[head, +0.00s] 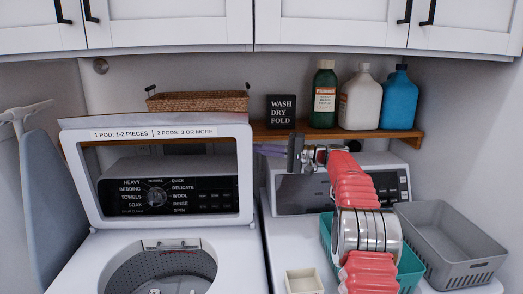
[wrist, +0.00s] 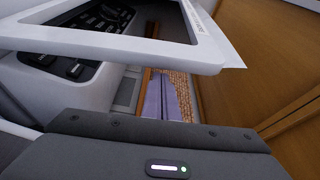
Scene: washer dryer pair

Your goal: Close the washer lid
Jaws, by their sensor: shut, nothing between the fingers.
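The washer (head: 240,262) stands at the left in the head view, with its drum opening (head: 160,268) uncovered. Its white lid (head: 246,185) stands raised, leaning back, and the control panel shows through its window. In the wrist view the lid's frame (wrist: 150,54) crosses the top. My gripper (head: 262,149) is at the right of the lid, near its upper right edge, pointing left. Its lilac fingers are together and empty, and they show in the wrist view (wrist: 170,97) beyond the lid's edge. I cannot tell whether they touch the lid.
A wooden shelf (head: 408,134) behind holds a wicker basket (head: 198,101), a sign (head: 281,111) and bottles (head: 361,98). The dryer (head: 280,258) at the right carries a teal basket (head: 410,266), a grey basket (head: 455,250) and a small cream box (head: 304,281). An ironing board (head: 55,190) stands left.

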